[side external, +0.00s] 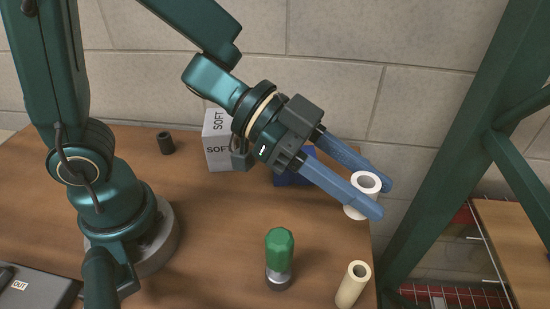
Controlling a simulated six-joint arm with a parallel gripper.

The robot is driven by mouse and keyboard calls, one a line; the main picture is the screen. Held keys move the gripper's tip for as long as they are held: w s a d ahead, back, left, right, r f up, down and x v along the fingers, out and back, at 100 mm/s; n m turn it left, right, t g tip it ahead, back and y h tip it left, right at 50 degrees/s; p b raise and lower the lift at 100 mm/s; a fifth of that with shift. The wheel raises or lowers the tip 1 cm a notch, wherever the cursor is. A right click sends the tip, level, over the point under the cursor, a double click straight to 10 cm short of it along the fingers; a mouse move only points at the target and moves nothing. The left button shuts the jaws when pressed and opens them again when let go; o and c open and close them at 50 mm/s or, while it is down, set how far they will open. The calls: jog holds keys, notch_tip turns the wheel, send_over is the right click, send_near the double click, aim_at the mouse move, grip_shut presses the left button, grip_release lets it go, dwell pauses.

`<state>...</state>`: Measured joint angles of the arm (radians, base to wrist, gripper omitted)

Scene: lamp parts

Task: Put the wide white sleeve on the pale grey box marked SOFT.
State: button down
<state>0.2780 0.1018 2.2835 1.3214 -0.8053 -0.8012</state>
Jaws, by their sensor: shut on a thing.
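The wide white sleeve (354,211) is a short white tube with an open top, near the table's right edge. My gripper (378,199) is shut on it, with one blue finger on each side. The near finger hides part of the sleeve, and I cannot tell whether it touches the table. The pale grey box marked SOFT (217,157) stands at the back of the table, left of my gripper. My wrist hides its right part, and the visible part of its top looks bare.
A blue block (290,180) is partly hidden behind my gripper. A green-topped cylinder (279,259) and a cream tube (353,285) stand at the front. A small dark cylinder (166,143) stands at the back left. A grey tray marked OUT (40,288) is at the front left. Green posts rise at the right.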

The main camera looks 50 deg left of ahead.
jog(key=w+a+r+n+t+y, duration=0.1)
jog(key=a+r+n+t+y, duration=0.2)
jog(key=a+n+y, duration=0.75)
jog(key=w+a+r+n+t+y, duration=0.1)
jog(key=a+r+n+t+y, duration=0.25)
jog(key=a+n+y, duration=0.7)
jog(key=s+a+n+g+y, duration=0.2)
jog(key=s+a+n+g, duration=0.4)
jog(key=a+g, duration=0.3)
jog(key=s+a+n+g+y, duration=0.3)
jog(key=s+a+n+g, duration=0.35)
jog(key=a, duration=0.35)
send_over(219, 121)
notch_tip(219, 121, down, 8)
jog(key=shift+a+r, duration=0.15)
jog(key=shift+h, duration=0.3)
jog(key=shift+f, duration=2.05)
jog(key=shift+f, duration=0.1)
